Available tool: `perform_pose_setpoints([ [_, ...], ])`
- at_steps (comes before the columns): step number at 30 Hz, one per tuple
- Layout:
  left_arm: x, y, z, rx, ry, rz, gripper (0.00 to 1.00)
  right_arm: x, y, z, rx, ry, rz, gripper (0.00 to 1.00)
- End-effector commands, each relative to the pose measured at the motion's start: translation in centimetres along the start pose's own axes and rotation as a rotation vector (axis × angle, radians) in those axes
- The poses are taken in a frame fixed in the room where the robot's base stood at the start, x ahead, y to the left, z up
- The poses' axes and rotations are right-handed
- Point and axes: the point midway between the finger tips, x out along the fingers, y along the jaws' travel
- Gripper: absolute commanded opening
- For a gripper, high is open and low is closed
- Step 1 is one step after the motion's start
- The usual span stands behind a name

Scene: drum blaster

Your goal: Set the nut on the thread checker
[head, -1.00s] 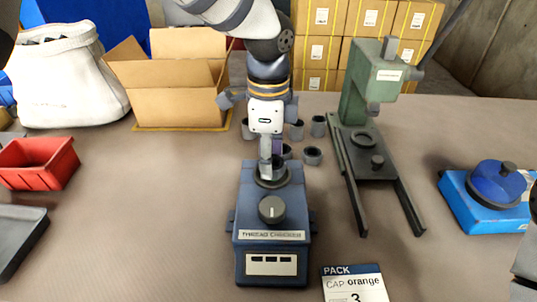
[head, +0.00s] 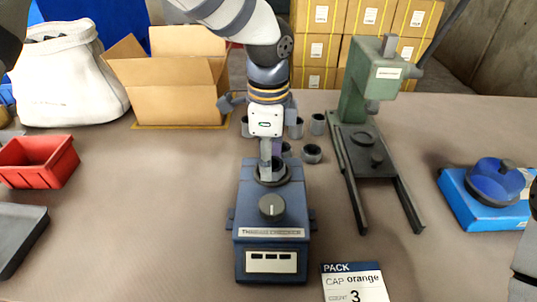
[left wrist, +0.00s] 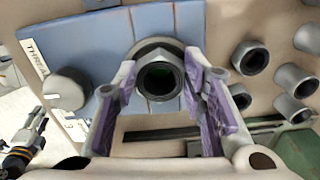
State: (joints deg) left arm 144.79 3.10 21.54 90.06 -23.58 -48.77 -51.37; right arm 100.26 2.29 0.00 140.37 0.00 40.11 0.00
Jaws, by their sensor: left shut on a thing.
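The blue thread checker (head: 271,232) stands in the middle of the table, with a round knob on top and a dark round seat (head: 285,178) behind the knob. My left gripper (head: 271,170) points straight down over this seat. In the left wrist view the gripper (left wrist: 161,82) is shut on a grey nut (left wrist: 161,58) with a dark open bore. The nut is lined up over the seat of the checker (left wrist: 90,35). Whether the nut touches the seat cannot be told.
Several grey ring-like parts (head: 312,153) stand behind the checker. A green press (head: 360,100) is to the right, with a blue device (head: 490,190) beyond. A red bin (head: 38,160) and open carton (head: 170,90) are left. A pack card (head: 354,283) is in front.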

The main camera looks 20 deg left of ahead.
Motion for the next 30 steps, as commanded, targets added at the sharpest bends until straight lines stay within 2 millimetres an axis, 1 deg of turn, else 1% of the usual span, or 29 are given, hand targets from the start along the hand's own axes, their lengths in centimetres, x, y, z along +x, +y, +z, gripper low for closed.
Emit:
perform_pose_setpoints([
  [2,0.1,0.0,0.0,0.0,0.0,0.0,0.03,0.0,0.0,0.0,0.0,-0.001,0.0,0.4],
  [3,0.2,0.0,0.0,0.0,0.0,-0.001,0.42,0.0,0.0,0.0,0.0,-0.001,0.0,0.4],
  [4,0.1,0.0,0.0,0.0,0.0,-0.001,0.46,0.0,0.0,0.0,0.0,0.0,0.0,0.4],
  [12,0.1,0.0,0.0,0.0,0.0,0.0,0.46,0.0,0.0,0.0,0.0,0.0,0.0,0.4],
  [14,-0.2,0.0,0.0,0.0,0.0,-0.002,0.46,-0.1,0.0,-0.1,0.0,0.004,0.0,0.4],
  [21,-3.0,0.0,0.0,-0.001,0.002,-0.007,0.46,-1.1,0.0,-0.8,0.0,0.037,-0.001,0.4],
  [30,-6.0,-0.1,0.0,-0.001,0.002,-0.006,0.46,-1.8,-0.1,-1.3,0.0,0.062,-0.002,0.4],
])
